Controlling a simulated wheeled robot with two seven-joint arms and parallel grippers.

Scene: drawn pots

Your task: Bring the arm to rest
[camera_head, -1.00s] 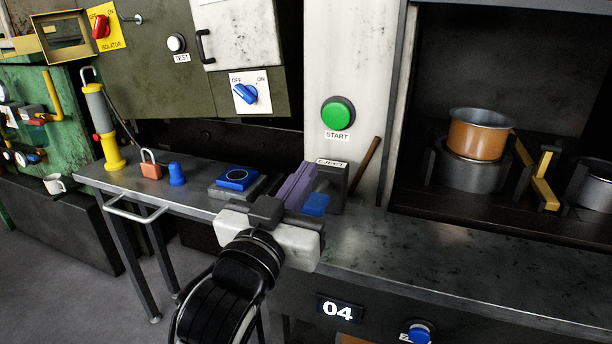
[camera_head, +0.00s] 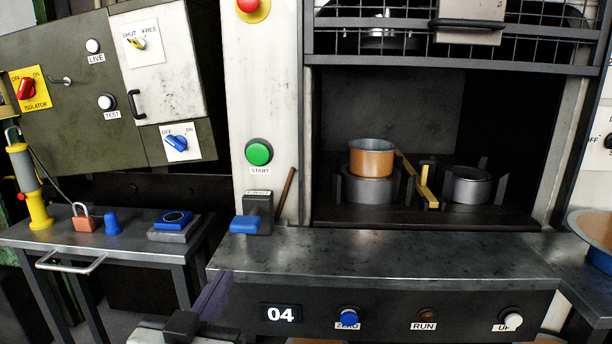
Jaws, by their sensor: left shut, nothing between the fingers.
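My left gripper (camera_head: 211,299) shows at the bottom edge of the head view, left of the middle. Its purple fingers are shut with nothing between them. It is in front of the press bench (camera_head: 400,255) and touches nothing that I can see. Most of the left arm is below the frame. My right gripper is not in view.
A copper pot (camera_head: 372,158) sits on a grey die inside the press opening. A blue eject lever (camera_head: 245,224) and the green start button (camera_head: 259,152) are near the gripper. A side table (camera_head: 130,247) holds a padlock (camera_head: 83,218).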

